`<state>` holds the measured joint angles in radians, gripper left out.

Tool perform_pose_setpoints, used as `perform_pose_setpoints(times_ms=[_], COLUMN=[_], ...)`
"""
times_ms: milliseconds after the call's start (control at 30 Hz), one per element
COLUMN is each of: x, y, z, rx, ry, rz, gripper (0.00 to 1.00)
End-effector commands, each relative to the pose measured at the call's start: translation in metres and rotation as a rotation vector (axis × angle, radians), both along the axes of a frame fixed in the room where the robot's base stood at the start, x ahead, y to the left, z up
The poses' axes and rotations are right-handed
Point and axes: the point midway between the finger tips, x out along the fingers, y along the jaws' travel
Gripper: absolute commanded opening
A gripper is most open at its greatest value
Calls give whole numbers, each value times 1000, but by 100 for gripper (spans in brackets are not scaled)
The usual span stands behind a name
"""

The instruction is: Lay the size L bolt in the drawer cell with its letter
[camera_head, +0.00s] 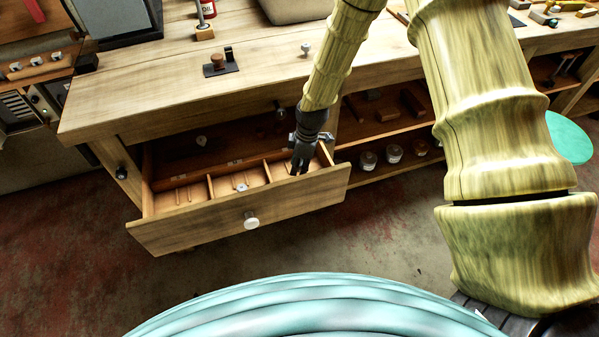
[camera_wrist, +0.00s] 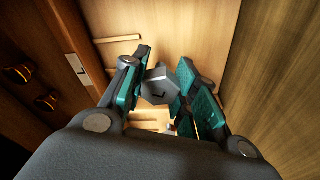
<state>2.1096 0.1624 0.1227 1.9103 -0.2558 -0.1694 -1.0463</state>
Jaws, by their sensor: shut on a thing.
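The drawer (camera_head: 200,227) stands open below the bench, with several cells divided by thin wooden walls behind its front panel. My gripper (camera_head: 298,168) reaches down at the drawer's right end, over the right-hand cells. In the wrist view, my gripper (camera_wrist: 168,98) is shut on a dark grey hex-headed bolt (camera_wrist: 158,88), whose head bears a mark like an L. The bolt's shank is mostly hidden. Pale wood shows below it, but I cannot tell whether the bolt touches it.
The bench top (camera_head: 260,70) lies above and behind the drawer. A white knob (camera_head: 251,223) is on the drawer front. Jars (camera_head: 393,153) stand on the open shelf at right. A black plate with a wooden knob (camera_head: 217,63) sits on the bench. The floor before the drawer is clear.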

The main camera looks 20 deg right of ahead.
Motion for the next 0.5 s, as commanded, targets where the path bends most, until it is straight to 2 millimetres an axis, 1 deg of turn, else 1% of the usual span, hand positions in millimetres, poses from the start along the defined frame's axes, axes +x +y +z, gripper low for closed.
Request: perform_pose_setpoints(times_ms=[167,400,500], x=[-1,-1,0], y=[0,0,0], z=[-13,-38,-41], rx=[0,0,0], ry=[2,2,0], rz=[-1,-2,-2], gripper=[3,3,3])
